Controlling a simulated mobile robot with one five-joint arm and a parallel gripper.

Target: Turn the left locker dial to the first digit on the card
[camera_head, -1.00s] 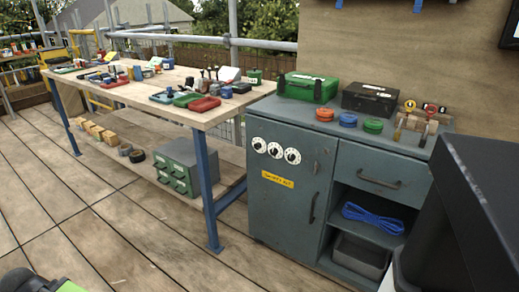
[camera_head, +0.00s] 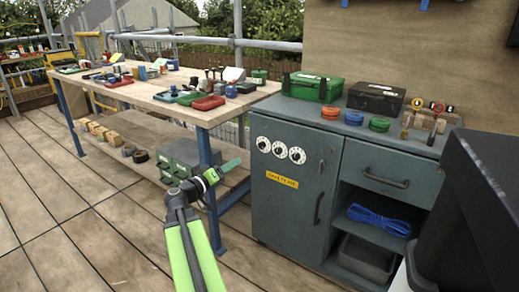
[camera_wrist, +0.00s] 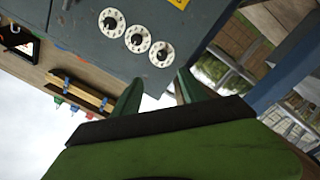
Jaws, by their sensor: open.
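Three white dials with black centres sit in a row on the grey locker door (camera_head: 300,218). The left dial (camera_head: 262,144) is nearest the workbench. In the wrist view, which is turned nearly upside down, it appears as the rightmost dial (camera_wrist: 162,54). I cannot read the dial settings. No card with a legible digit shows. My gripper (camera_head: 232,165) is raised in front of the bench, left of the locker. In the wrist view its green fingers (camera_wrist: 157,92) are apart and empty, with the left dial beyond the gap, not touched.
A yellow label (camera_head: 282,180) is below the dials. The wooden workbench (camera_head: 140,100) stands left of the locker, a grey drawer box (camera_head: 188,158) on its lower shelf. A black object (camera_head: 480,200) blocks the right foreground. The deck in front is clear.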

